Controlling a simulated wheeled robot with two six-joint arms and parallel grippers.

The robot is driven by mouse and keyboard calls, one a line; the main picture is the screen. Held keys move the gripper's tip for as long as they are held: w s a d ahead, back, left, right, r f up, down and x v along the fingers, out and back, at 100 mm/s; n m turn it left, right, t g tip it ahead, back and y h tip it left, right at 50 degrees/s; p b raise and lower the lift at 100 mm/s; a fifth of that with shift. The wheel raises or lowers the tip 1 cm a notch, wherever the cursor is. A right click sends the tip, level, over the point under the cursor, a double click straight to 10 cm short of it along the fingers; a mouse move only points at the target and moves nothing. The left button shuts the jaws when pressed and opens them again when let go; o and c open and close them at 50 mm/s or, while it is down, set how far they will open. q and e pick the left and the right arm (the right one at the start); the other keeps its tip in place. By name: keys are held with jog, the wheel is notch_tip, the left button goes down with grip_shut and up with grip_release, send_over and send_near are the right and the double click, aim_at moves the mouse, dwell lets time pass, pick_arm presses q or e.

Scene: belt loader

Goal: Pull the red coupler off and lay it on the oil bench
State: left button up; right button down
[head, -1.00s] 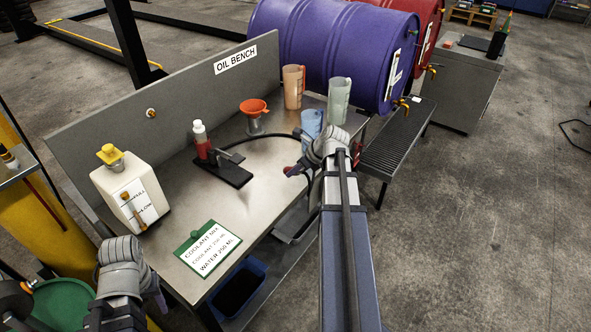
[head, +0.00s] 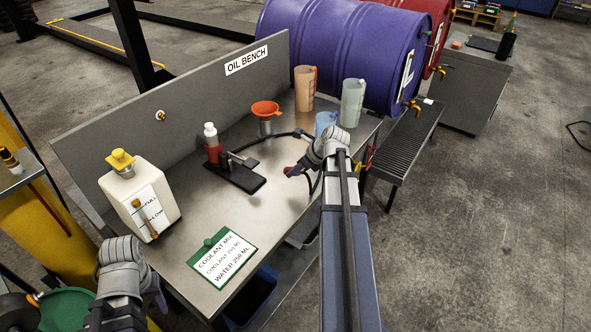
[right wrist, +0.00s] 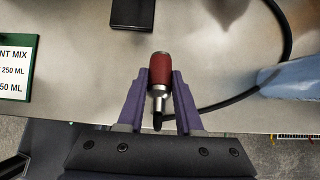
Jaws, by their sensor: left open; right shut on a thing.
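The red coupler (right wrist: 161,70), a red sleeve with metal ends, is held upright in the picture between the purple fingers of my right gripper (right wrist: 160,78) in the right wrist view. In the head view my right gripper (head: 290,171) is over the front right of the oil bench (head: 262,208), and the coupler is mostly hidden. The black hose (right wrist: 225,98) curves across the bench towards the coupler's lower end. I cannot tell the coupler's height above the bench. My left gripper (head: 157,296) is open and low at the bench's front left, apart from the coupler.
On the bench are a black stand (head: 236,175), a red-filled bottle (head: 212,143), an orange funnel (head: 265,109), jugs (head: 304,89), a white jug with yellow cap (head: 140,195) and a coolant card (head: 221,258). Bare bench top shows between stand and card.

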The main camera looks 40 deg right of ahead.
jog(key=shift+f+b, duration=2.4)
jog(key=shift+f, duration=0.3)
jog(key=shift+c, duration=2.4)
grip_release()
jog(key=shift+r, duration=0.15)
jog(key=p+v, duration=0.6)
jog(key=v, duration=0.1)
jog(key=shift+s+r, duration=0.2)
jog(key=shift+r, duration=0.1)
jog(key=shift+d, duration=0.1)
